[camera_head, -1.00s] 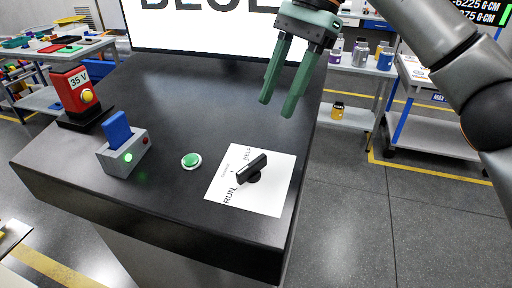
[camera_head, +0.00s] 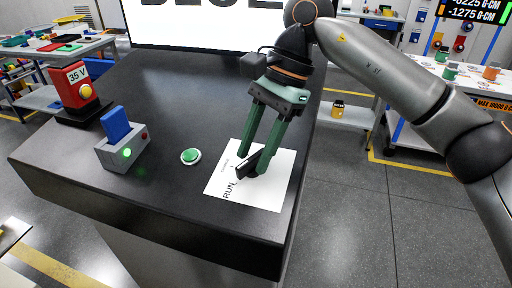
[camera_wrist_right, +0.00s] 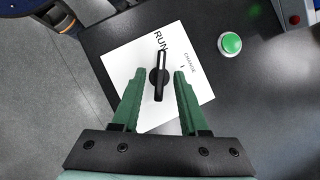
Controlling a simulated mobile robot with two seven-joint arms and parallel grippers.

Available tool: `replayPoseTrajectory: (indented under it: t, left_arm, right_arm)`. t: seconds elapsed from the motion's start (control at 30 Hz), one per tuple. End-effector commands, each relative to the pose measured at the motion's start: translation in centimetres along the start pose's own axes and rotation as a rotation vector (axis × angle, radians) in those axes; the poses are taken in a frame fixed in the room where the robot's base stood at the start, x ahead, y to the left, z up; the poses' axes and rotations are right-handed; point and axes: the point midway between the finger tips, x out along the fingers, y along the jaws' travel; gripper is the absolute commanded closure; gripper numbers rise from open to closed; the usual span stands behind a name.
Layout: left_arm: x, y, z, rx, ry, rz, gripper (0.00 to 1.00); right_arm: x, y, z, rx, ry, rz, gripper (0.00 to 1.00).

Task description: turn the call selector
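The call selector is a black bar-shaped knob (camera_head: 248,167) on a white label sheet (camera_head: 262,198) near the right front of the dark console. In the right wrist view the knob (camera_wrist_right: 160,72) has its narrow end toward the word RUN; CHANGE is printed to the right. My right gripper (camera_head: 256,163) is open with its green fingers pointing down, one on each side of the knob. In the wrist view the right gripper (camera_wrist_right: 159,72) shows gaps between both fingers and the knob. The fingers partly hide the knob and sheet in the head view. My left gripper is not in view.
A green button (camera_head: 190,156) sits left of the sheet. Further left are a grey box with a blue lever (camera_head: 116,124) and a red 35 V unit (camera_head: 76,86). A large screen (camera_head: 200,28) stands at the back. The console's middle is clear.

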Motion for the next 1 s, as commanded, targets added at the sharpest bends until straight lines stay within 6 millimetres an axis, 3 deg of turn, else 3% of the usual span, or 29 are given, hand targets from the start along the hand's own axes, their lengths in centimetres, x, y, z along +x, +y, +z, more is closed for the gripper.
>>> replayPoseTrajectory:
  t: [0.03,0.37,1.0]
  left_arm:
    - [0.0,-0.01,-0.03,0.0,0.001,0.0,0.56]
    - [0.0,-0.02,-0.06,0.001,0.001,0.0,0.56]
    - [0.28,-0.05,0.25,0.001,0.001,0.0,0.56]
  right_arm:
    - [-0.01,0.01,-0.02,0.0,0.0,0.0,0.62]
    - [-0.03,0.01,-0.01,0.0,0.0,0.0,0.99]
    - [0.07,0.05,-0.05,0.019,0.0,-0.013,1.0]
